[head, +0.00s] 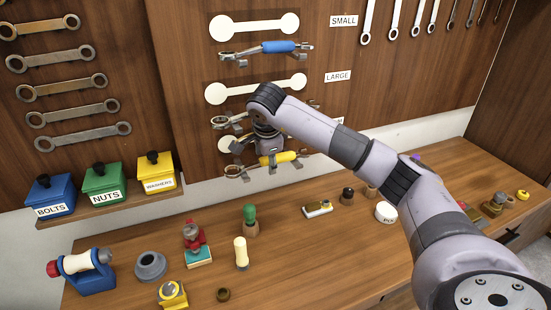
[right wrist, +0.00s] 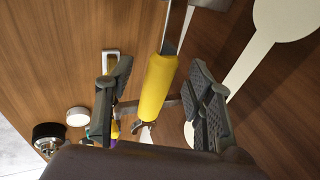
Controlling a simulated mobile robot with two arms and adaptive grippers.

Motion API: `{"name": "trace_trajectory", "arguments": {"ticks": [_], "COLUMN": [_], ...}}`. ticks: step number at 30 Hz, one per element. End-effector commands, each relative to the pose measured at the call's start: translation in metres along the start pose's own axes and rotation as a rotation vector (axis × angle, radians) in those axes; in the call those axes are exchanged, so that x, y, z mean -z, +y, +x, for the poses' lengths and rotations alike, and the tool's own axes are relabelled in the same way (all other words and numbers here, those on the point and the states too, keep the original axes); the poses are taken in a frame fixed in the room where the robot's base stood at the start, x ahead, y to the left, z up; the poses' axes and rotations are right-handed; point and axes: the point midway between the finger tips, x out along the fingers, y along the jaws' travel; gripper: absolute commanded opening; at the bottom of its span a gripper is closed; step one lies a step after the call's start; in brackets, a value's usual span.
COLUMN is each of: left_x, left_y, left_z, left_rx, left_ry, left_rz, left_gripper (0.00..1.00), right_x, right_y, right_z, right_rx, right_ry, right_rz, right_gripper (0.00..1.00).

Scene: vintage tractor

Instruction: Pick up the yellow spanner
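The yellow spanner (head: 278,157), with a yellow handle and metal ends, hangs on the wooden wall panel, low in the column of spanners. My right gripper (head: 262,146) is at the panel, just above and in front of it, and hides part of it. In the right wrist view the yellow handle (right wrist: 157,88) lies between the spread fingers of my right gripper (right wrist: 161,72). Gaps show on both sides of the handle, so the gripper is open and not closed on it. My left gripper is not in view.
A blue-handled spanner (head: 278,47) hangs higher on the panel, beside white spanner outlines. The blue, green and yellow bins (head: 158,173) stand on a shelf to the left. Below, the wooden bench (head: 300,262) carries a tape dispenser (head: 82,268), stamps and other small items.

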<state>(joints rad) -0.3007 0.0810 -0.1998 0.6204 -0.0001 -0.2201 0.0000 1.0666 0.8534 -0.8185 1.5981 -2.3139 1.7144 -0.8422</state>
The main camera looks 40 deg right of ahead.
Motion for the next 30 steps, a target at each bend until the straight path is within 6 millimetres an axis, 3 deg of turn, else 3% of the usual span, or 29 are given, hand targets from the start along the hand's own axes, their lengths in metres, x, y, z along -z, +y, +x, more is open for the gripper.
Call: {"name": "trace_trajectory", "arguments": {"ticks": [21, 30], "left_x": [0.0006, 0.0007], "left_y": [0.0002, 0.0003], "left_z": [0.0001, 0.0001], "left_rx": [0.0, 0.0], "left_ry": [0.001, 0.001], "left_rz": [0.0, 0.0], "left_gripper": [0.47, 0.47], "right_x": [-0.0002, -0.0002], "right_y": [0.0, 0.0], "right_z": [-0.0006, -0.0006], "right_rx": [0.0, 0.0], "right_ry": [0.0, 0.0], "right_rz": [0.0, 0.0], "right_gripper": [0.01, 0.0]}}
